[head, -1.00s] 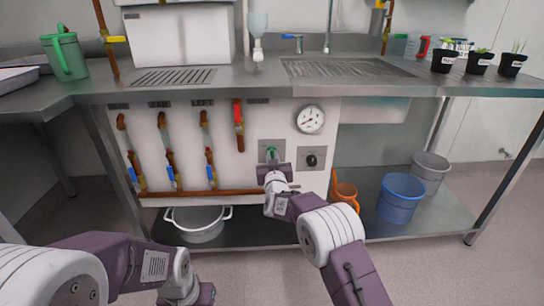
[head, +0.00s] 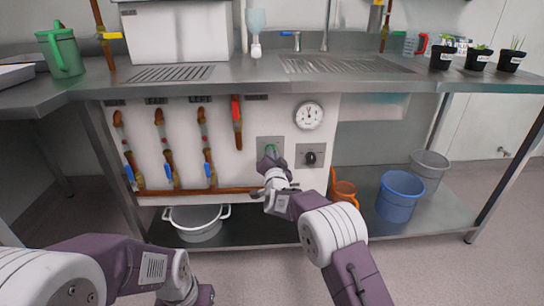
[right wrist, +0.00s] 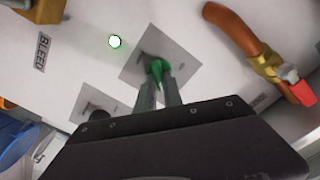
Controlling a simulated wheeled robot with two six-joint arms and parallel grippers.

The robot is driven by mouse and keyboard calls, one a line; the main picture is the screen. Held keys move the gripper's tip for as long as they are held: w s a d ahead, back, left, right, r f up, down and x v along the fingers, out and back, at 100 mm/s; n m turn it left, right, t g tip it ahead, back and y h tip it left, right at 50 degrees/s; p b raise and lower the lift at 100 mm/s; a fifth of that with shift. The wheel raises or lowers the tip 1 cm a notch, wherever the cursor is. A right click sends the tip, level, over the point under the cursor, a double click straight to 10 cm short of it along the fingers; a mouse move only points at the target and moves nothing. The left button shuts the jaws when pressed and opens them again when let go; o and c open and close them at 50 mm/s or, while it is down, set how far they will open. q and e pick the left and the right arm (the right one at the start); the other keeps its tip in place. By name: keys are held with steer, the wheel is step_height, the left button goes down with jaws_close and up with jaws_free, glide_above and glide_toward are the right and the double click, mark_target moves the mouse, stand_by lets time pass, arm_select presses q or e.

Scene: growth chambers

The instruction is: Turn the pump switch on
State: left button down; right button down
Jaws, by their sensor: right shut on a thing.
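The pump switch is a green knob (head: 271,149) on a square grey plate (head: 263,143) on the white panel under the counter. In the right wrist view the green knob (right wrist: 157,70) sits between the fingertips of my right gripper (right wrist: 160,84), with the fingers closed on its sides. In the head view my right gripper (head: 270,163) covers the lower part of the plate. A small bright round spot with a green rim (right wrist: 115,41), perhaps a lamp, shows on the panel near the plate.
A black knob (head: 310,158) is on a plate just right of the switch. A round gauge (head: 309,116) is above it. Pipes with blue and red valve handles (head: 237,108) are to the left. An orange can (head: 343,190) and blue bucket (head: 400,196) stand on the lower shelf.

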steer(key=shift+f+m, duration=0.1)
steer(key=shift+m, duration=0.3)
steer(key=c, duration=1.5)
jaws_free()
